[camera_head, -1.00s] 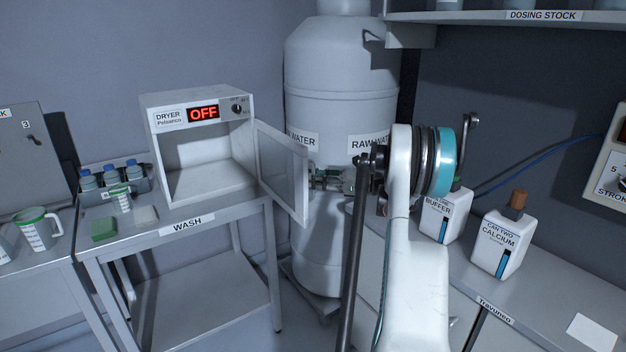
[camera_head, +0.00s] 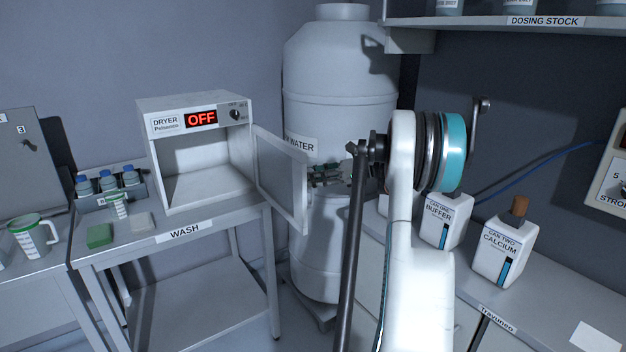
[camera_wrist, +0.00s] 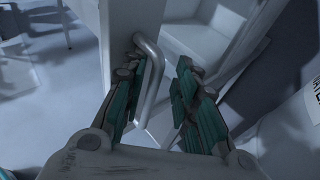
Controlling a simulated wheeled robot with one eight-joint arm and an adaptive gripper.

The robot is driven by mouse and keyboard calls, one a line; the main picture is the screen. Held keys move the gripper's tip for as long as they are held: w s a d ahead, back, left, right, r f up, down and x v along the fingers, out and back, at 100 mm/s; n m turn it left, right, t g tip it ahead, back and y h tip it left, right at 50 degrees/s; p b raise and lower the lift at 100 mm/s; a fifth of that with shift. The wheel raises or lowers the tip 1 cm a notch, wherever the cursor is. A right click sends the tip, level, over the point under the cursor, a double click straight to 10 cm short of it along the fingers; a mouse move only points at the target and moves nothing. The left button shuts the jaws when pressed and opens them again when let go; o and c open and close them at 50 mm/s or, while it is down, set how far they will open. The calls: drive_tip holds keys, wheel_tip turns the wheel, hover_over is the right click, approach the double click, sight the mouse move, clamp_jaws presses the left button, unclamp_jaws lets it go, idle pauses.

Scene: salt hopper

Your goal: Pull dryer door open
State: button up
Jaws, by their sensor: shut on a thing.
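The dryer (camera_head: 163,104) is a white box on the wash table, with a red OFF display. Its door (camera_head: 281,185) stands open, swung out to the right, and the empty-looking inside shows. My gripper (camera_head: 330,172) is at the door's free edge, partly hidden behind my arm. In the wrist view, the metal bar handle (camera_wrist: 152,85) on the door lies between the teal-padded fingers of my gripper (camera_wrist: 162,88). It runs close along the left finger, and a gap shows to the right finger from this angle.
The wash table (camera_head: 185,235) holds a green sponge (camera_head: 100,236), a white block and a rack of blue-capped bottles. A large white tank (camera_head: 340,90) stands close behind the door. Buffer (camera_head: 443,220) and calcium (camera_head: 502,250) cans stand on the right counter.

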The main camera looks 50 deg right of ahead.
drive_tip(key=s+d+p, duration=0.1)
drive_tip(key=s+d, duration=0.7)
drive_tip(key=d, duration=0.5)
drive_tip(key=shift+s+d+r+p, duration=0.15)
drive_tip(key=shift+s+r+p, duration=0.05)
drive_tip(key=shift+r+p, duration=0.2)
idle(1.3)
idle(0.7)
